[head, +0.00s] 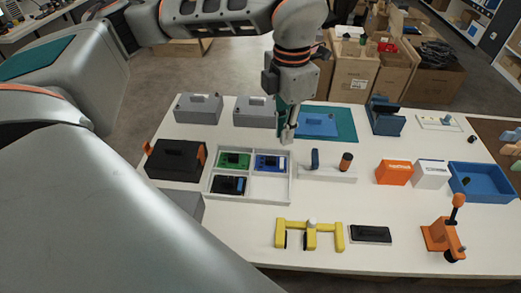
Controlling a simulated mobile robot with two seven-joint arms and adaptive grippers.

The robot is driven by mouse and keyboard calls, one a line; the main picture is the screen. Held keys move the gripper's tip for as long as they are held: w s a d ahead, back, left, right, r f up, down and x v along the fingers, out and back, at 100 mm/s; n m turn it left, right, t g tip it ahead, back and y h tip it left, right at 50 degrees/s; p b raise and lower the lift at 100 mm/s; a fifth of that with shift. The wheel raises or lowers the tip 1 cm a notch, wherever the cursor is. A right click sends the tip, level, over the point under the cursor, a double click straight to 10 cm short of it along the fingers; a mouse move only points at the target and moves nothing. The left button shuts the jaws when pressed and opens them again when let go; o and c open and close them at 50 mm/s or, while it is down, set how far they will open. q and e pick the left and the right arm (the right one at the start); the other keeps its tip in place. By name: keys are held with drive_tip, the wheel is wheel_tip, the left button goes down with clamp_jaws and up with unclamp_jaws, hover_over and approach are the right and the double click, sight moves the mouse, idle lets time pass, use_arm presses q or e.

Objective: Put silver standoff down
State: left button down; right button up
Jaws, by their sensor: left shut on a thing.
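My left gripper (288,136) reaches down from the top centre of the head view, with its fingers close together. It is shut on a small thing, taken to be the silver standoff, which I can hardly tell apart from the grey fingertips. The fingertips appear over the back right edge of the white divided tray (249,203), in front of the blue block on the teal mat (345,124). Their height above the table is unclear. My right gripper is not in view.
The tray holds a green board (234,160), a blue board (271,162) and a dark board (229,184); its front right compartment looks empty. A white holder (327,174) with upright parts stands right of it. A yellow fixture (310,235) is in front. A blue bin (482,182) stands right.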

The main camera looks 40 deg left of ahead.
sight(279, 190)
use_arm(q)
wheel_tip(279, 190, down, 20)
drive_tip(key=shift+r, duration=0.1)
idle(0.5)
drive_tip(key=shift+f, duration=0.2)
drive_tip(key=c, duration=2.3)
unclamp_jaws()
drive_tip(key=shift+c, duration=0.2)
drive_tip(key=shift+r, duration=0.1)
wheel_tip(279, 190, up, 12)
